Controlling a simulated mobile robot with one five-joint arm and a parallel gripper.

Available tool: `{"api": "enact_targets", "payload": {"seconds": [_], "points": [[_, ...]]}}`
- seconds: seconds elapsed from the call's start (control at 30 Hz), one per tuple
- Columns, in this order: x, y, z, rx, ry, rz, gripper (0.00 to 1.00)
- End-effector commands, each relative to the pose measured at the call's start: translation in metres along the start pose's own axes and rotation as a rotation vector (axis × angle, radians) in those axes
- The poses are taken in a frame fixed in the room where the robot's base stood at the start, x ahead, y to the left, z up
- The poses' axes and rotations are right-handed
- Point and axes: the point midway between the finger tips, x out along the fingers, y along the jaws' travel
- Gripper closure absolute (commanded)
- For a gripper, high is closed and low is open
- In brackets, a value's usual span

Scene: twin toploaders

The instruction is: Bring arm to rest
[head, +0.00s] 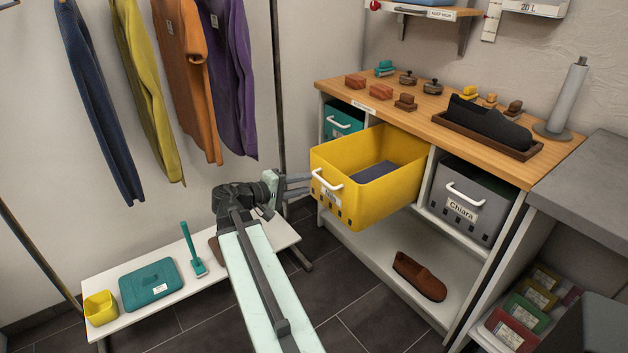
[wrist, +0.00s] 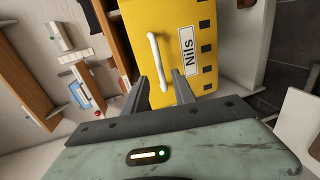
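My gripper (head: 304,184) is in front of the yellow bin labelled Nils (head: 372,200), with its tips close to the white handle (head: 327,181). In the wrist view its two fingers (wrist: 161,84) stand apart, and the lower end of the handle (wrist: 157,60) shows between them. I cannot tell whether they touch it. The yellow bin (wrist: 197,20) is pulled partway out of the shelf unit and has a dark blue-grey flat thing (head: 372,171) inside. My arm stretches forward from the bottom of the head view.
The grey Chiara bin (head: 480,185) and teal bin (head: 343,120) sit in the shelf unit. Garments hang behind. A brown shoe (head: 419,276) lies on the lower shelf. Dark floor shows between.

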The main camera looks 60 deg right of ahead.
Motion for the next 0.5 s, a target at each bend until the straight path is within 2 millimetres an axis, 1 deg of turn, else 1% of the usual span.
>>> {"api": "enact_targets", "payload": {"seconds": [0.03, 0.17, 0.5], "points": [[-0.008, 0.001, -0.001, 0.0, 0.003, 0.0, 0.68], [-0.018, 0.001, 0.0, 0.001, 0.0, 0.0, 0.68], [-0.018, 0.0, 0.0, 0.001, -0.001, 0.0, 0.68]]}}
